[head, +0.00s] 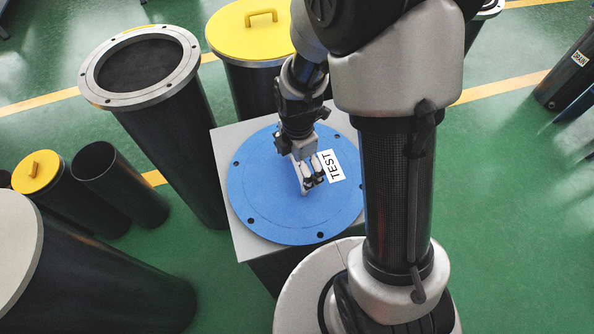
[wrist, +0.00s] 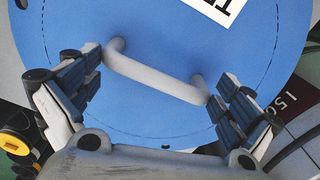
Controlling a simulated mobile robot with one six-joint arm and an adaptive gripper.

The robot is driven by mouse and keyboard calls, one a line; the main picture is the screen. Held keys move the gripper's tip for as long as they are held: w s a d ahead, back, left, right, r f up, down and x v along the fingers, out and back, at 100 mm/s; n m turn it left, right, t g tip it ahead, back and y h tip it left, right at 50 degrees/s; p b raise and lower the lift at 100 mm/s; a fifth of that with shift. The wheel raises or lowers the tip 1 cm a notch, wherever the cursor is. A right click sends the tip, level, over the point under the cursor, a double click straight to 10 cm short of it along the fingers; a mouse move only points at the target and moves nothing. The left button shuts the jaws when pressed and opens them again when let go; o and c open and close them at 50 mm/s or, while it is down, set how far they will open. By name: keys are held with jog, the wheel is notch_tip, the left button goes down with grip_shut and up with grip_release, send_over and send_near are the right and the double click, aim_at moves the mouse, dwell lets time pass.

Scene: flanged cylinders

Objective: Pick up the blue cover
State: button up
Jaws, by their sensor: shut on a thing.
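The blue cover (head: 265,205) is a round disc with bolt holes near its rim and a white TEST label (head: 327,167). It appears to lie flat on a grey square-topped stand (head: 222,150). My gripper (head: 311,184) is over the cover's middle, shut on its grey bar handle. In the wrist view the blue cover (wrist: 150,100) fills much of the picture. The handle (wrist: 155,76) runs between the two fingers of my gripper (wrist: 160,72), one finger at each end. My arm hides part of the cover's right side in the head view.
An open flanged black cylinder (head: 172,130) stands left of the stand. A yellow-covered cylinder (head: 248,78) is behind it. Smaller cylinders, one with a yellow cover (head: 35,178) and one open (head: 125,190), stand at the left.

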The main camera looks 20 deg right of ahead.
aim_at(297, 164)
jog(key=shift+s, duration=0.15)
jog(key=c, duration=0.6)
jog(key=shift+r, duration=0.1)
jog(key=shift+r+p, duration=0.55)
jog(key=shift+p, duration=0.1)
jog(key=shift+c, duration=0.3)
jog(key=shift+w+r+p, duration=0.2)
jog(key=shift+r+p, duration=0.7)
jog(key=shift+r, duration=0.45)
jog(key=shift+c, duration=0.2)
